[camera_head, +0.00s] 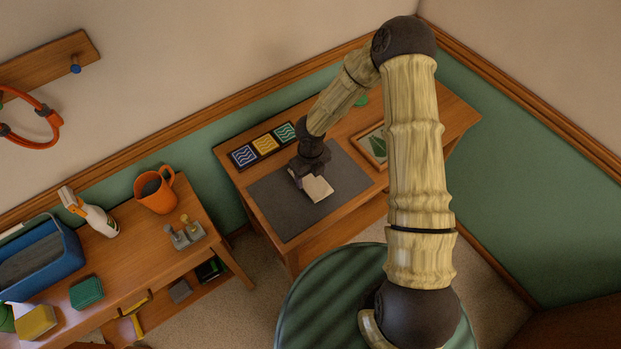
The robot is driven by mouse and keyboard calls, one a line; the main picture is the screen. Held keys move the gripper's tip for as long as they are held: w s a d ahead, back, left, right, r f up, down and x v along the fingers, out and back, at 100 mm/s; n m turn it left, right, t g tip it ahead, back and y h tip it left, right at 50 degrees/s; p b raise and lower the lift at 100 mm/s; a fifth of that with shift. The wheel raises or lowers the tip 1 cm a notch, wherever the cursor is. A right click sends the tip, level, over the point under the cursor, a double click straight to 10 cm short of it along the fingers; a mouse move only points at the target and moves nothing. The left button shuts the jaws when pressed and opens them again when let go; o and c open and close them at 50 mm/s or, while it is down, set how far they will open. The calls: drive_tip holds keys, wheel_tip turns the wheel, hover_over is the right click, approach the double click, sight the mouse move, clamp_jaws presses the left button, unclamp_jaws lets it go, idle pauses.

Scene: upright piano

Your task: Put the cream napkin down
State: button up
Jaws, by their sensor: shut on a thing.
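The cream napkin (319,189) is a small, pale folded square over the dark grey mat (285,205) on the wooden desk. My gripper (301,181) points down at the napkin's upper left edge and is shut on it. The gripper's dark body hides part of the napkin and most of the fingers. I cannot tell whether the napkin touches the mat or hangs just above it.
A strip of blue, yellow and green wave tiles (264,143) lies behind the mat. A framed leaf picture (372,147) is to its right, partly behind my arm. A lower table holds an orange mug (154,192), a spray bottle (92,214) and a blue bin (66,265). The mat's front is bare.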

sight(311, 178)
wheel_tip(311, 178, up, 7)
drive_tip(key=shift+r, duration=0.2)
idle(0.8)
